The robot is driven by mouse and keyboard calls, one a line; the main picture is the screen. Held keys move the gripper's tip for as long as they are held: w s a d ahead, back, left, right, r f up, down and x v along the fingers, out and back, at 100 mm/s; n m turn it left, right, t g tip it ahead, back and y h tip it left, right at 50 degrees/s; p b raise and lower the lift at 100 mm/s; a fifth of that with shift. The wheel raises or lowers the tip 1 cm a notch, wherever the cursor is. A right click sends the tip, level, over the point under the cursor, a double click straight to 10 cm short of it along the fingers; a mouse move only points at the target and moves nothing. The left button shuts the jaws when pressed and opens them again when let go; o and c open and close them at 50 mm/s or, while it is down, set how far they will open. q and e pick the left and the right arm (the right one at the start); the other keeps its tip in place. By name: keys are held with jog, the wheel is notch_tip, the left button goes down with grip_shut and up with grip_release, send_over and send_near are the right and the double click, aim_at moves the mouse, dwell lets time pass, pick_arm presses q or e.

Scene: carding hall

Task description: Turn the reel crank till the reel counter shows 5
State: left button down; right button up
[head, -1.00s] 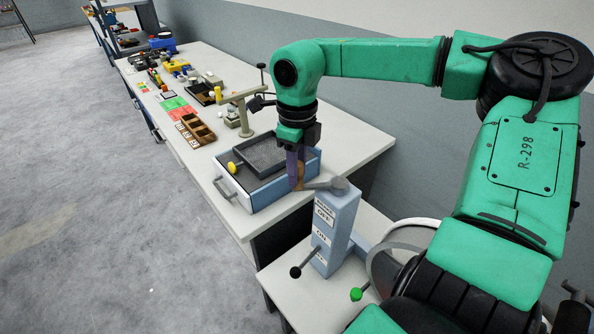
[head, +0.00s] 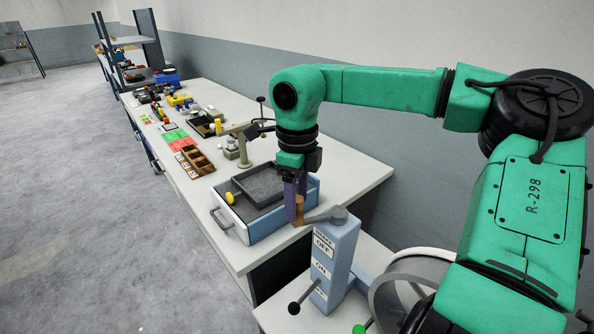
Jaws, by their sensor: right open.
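The reel crank (head: 325,215) is a grey arm on a hub atop a blue-grey post, with an upright wooden handle (head: 299,207) at its left end. My right gripper (head: 296,208) points down with purple fingers at the handle. Its jaws are open and the handle stands by or between the fingers; contact cannot be told. The post (head: 336,258) carries OFF and ON labels and a black-knobbed lever. A round pale reel (head: 408,262) is partly hidden behind my right arm. I cannot make out the reel counter or its number. My left gripper is not in view.
A blue drawer box (head: 262,225) with a dark tray (head: 262,187) on top stands close left of the gripper. The long bench (head: 233,250) behind holds a wooden compartment box (head: 196,160) and several small items. Open floor lies to the left.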

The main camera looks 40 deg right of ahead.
notch_tip(320, 180, up, 13)
jog(key=shift+b, duration=0.45)
notch_tip(320, 180, down, 14)
jog(key=n, duration=0.5)
jog(key=n+p, duration=0.1)
jog(key=n, duration=0.4)
jog(key=shift+s+a+f, duration=0.1)
jog(key=shift+f, duration=0.05)
grip_shut()
dwell(0.9)
